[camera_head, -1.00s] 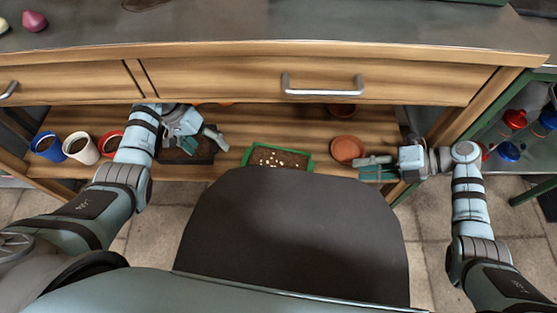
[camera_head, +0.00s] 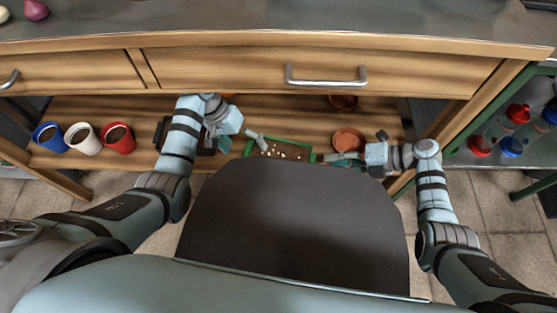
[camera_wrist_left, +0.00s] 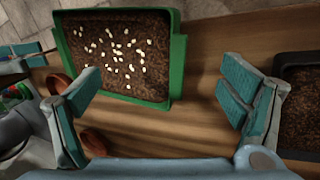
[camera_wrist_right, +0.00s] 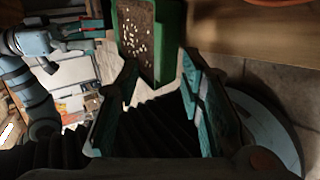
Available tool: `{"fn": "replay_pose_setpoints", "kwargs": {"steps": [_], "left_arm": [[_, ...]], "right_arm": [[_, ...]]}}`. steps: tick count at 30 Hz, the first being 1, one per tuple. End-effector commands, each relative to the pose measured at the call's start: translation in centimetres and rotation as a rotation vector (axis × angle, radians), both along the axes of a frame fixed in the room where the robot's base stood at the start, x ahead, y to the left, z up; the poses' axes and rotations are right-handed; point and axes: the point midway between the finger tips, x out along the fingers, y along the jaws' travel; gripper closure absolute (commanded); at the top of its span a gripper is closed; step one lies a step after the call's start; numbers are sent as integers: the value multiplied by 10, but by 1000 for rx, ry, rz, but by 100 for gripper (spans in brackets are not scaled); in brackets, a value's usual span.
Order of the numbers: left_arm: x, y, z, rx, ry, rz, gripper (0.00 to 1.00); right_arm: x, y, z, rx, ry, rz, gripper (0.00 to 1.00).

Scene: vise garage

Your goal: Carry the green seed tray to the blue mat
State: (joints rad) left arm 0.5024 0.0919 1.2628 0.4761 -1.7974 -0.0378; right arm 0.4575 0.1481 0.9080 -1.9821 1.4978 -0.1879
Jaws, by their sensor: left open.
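The green seed tray (camera_head: 290,152), filled with dark soil and pale seeds, sits on the wooden shelf under the drawers. It also shows in the left wrist view (camera_wrist_left: 120,52) and the right wrist view (camera_wrist_right: 140,35). My left gripper (camera_head: 245,143) is open at the tray's left end, its fingers wide apart with nothing between them. My right gripper (camera_head: 345,159) is at the tray's right end. In the right wrist view its fingers are apart, with the tray just beyond the tips; contact is unclear. I see no blue mat in these views.
A black tray of soil (camera_wrist_left: 300,108) lies left of the green tray, partly behind my left arm. Blue, white and red pots (camera_head: 117,138) stand at the shelf's left. A terracotta saucer (camera_head: 348,139) lies behind my right gripper. The drawer fronts (camera_head: 320,75) overhang the shelf.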

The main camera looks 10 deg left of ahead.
Motion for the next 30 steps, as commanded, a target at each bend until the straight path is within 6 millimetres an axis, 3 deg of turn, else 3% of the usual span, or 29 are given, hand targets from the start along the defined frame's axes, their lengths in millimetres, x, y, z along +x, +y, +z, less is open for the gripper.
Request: {"fn": "replay_pose_setpoints", "kwargs": {"steps": [3,10,22,29,30], "left_arm": [[-3,-21,-5,-2,3,1,9],[-3,-32,-38,-1,3,1,9],[-3,-35,-46,1,-1,1,9],[-3,-35,-46,0,0,1,45],[-3,-35,-46,0,0,1,51]], "right_arm": [[1,18,-10,3,2,1,65],[3,46,-27,2,0,1,65],[2,53,-32,0,-1,2,65],[2,53,-32,0,-1,2,100],[2,53,-32,0,-1,2,100]]}}
